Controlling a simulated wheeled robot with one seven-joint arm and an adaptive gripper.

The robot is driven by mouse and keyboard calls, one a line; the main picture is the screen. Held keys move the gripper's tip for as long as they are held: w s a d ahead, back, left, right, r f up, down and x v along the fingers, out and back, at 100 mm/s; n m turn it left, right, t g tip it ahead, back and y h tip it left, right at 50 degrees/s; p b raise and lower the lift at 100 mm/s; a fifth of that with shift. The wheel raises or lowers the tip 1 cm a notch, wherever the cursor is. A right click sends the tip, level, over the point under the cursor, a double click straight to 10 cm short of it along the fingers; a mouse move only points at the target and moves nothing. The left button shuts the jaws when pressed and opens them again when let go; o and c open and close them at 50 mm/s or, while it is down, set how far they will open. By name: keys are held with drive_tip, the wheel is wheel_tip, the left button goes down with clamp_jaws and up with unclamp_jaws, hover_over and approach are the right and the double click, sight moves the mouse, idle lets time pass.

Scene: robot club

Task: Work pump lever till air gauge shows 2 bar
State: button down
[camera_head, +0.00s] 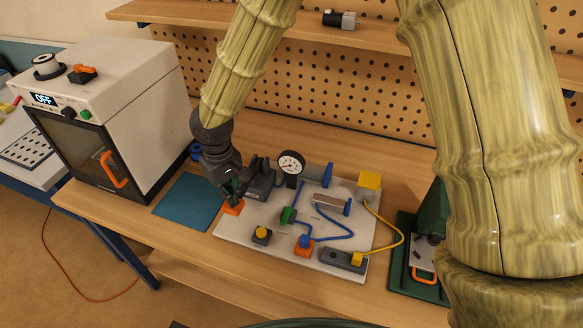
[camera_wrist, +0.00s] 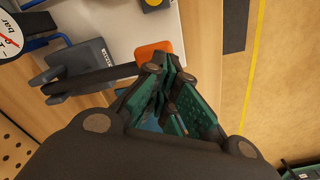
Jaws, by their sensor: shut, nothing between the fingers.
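The foot-style pump (camera_head: 262,180), a dark block on the left of the pale board, also shows in the wrist view (camera_wrist: 85,62). Its dark lever (camera_wrist: 100,77) runs from the body toward my fingers. An orange piece (camera_wrist: 155,50) lies just past the fingertips; I cannot tell whether it joins the lever. My gripper (camera_head: 236,195), with teal fingers (camera_wrist: 168,68), is shut and empty at the lever's end; contact is unclear. The round white air gauge (camera_head: 291,162) stands behind the pump. It is cut off in the wrist view (camera_wrist: 8,42), and its reading is too unclear to tell.
The board (camera_head: 235,225) carries blue and yellow hoses, a cylinder (camera_head: 331,203) and a yellow button box (camera_head: 262,235). A blue mat (camera_head: 188,202) lies left, beside a white oven-like machine (camera_head: 110,110). A green device (camera_head: 430,235) stands right. A perforated wall (camera_head: 320,105) closes the back.

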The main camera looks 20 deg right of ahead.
drive_tip(key=shift+f, duration=0.15)
drive_tip(key=shift+f+b, duration=0.5)
drive_tip(key=shift+f, duration=0.3)
